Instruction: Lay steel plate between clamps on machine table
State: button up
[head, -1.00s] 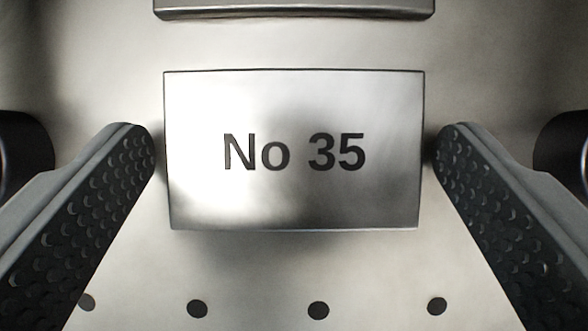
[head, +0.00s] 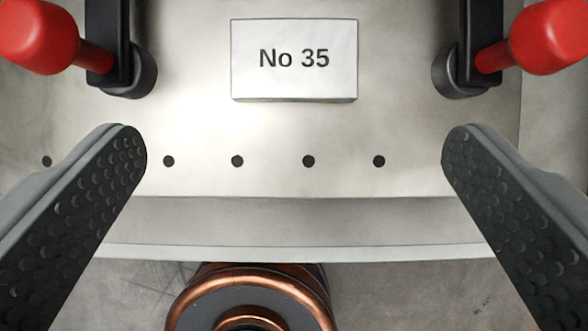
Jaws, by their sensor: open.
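The steel plate (head: 294,85), marked "No 35", lies flat on the machine table (head: 200,185) in the upper middle of the head view. It sits between two clamps with red handles, the left clamp (head: 110,50) and the right clamp (head: 472,50), with a gap on each side. My gripper (head: 294,150) is open and empty. Its two dark, dimpled fingers are wide apart, nearer the camera than the plate and clear of it. The tops of both clamps are cut off by the frame.
A row of several dark holes (head: 308,161) runs across the table in front of the plate. Past the table's front edge (head: 300,252), a round copper-rimmed part (head: 250,285) shows at the bottom, partly cut off. The table between plate and holes is clear.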

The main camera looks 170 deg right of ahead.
jog(key=shift+v, duration=1.1)
jog(key=s+a+m+t+h, duration=0.1)
jog(key=s+t, duration=1)
jog(key=s, duration=2)
jog(key=shift+s+f+m, duration=0.25)
jog(key=shift+f+m, duration=0.05)
jog(key=shift+m, duration=0.3)
jog(key=shift+a, duration=0.1)
jog(key=shift+c, duration=0.2)
